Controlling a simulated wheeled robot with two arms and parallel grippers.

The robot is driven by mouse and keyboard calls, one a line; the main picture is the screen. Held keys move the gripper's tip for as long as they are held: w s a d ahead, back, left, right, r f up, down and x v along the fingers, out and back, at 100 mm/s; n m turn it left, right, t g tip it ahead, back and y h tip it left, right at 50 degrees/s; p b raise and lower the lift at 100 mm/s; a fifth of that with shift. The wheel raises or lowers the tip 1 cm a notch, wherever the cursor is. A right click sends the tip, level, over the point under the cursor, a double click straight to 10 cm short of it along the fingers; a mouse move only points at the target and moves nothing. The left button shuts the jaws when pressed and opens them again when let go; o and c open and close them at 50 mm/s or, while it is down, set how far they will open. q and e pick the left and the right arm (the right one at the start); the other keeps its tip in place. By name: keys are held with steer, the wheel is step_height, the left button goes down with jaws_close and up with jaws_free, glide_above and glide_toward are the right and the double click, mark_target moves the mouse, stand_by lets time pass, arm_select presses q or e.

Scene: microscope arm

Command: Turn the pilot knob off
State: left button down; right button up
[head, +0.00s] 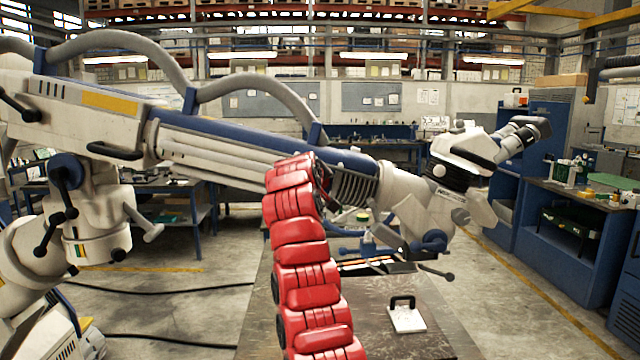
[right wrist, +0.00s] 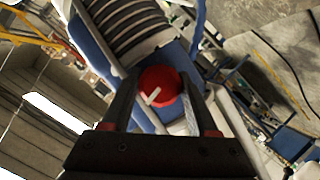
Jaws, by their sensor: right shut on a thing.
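The pilot knob (right wrist: 158,84) is a round red knob with a white pointer mark, on the blue and white microscope arm, in the right wrist view. The mark lies at a slant, toward the knob's lower left in that picture. My right gripper (right wrist: 166,92) has its two dark fingers on either side of the knob and is shut on it. In the head view my red right arm rises to the microscope arm (head: 255,145), near its ribbed dark section. There the arm hides the knob and most of the gripper. My left gripper is in neither view.
The microscope head with eyepieces (head: 480,155) is at the right end of the arm. A dark worktable (head: 440,335) stands below, with a white block with a black handle (head: 406,316) on it. Blue cabinets (head: 570,240) stand at the right.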

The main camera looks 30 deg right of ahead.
steer(key=shift+f, duration=0.15)
steer(key=o, duration=1.4)
steer(key=shift+c, duration=0.2)
steer(key=shift+s+a+r+b, duration=0.25)
steer(key=shift+s+a+b, duration=0.05)
steer(key=shift+s+a, duration=0.1)
steer(key=b+v, duration=0.4)
steer(key=v, duration=1.2)
steer(key=shift+a+r, duration=0.1)
steer(key=shift+r, duration=0.05)
